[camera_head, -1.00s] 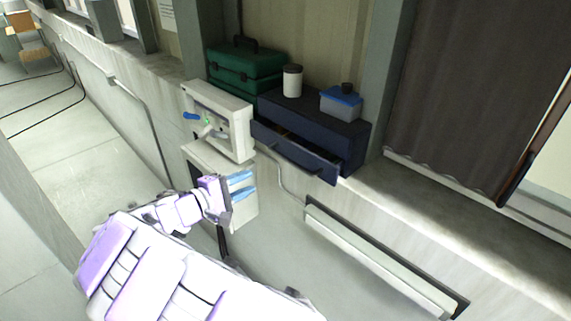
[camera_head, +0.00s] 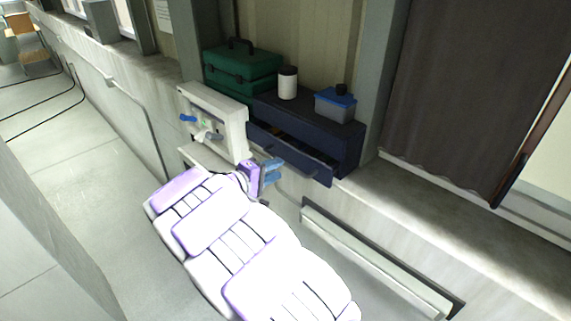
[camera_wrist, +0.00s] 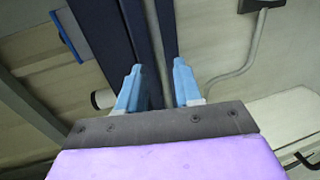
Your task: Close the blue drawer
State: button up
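The blue drawer (camera_head: 300,162) juts out partway from a dark navy cabinet (camera_head: 335,141) on the ledge, and a narrow strip of its inside shows. In the wrist view the drawer's front (camera_wrist: 168,28) is a navy strip beside the cabinet (camera_wrist: 100,40). My gripper (camera_head: 276,172) is just in front of the drawer front, near its left half, at about its height. The wrist view shows my gripper's (camera_wrist: 158,85) two blue fingers apart with nothing held between them. I cannot tell whether a finger touches the drawer.
A white bottle (camera_head: 288,83) and a blue-lidded container (camera_head: 336,103) stand on the cabinet. A green toolbox (camera_head: 240,70) is behind on the left. A wall-mounted box (camera_head: 215,120) with a blue knob is left of the drawer. The ledge to the right is clear.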

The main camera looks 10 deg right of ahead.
aim_at(286, 165)
jog(key=x, duration=0.4)
jog(key=shift+w+d+f, duration=0.1)
jog(key=shift+w+d, duration=0.2)
jog(key=shift+w+a+f, duration=0.1)
jog(key=shift+w+a, duration=0.05)
jog(key=shift+w, duration=0.05)
jog(key=shift+d, duration=0.55)
jog(key=c, duration=0.6)
jog(key=shift+a, duration=0.15)
grip_shut()
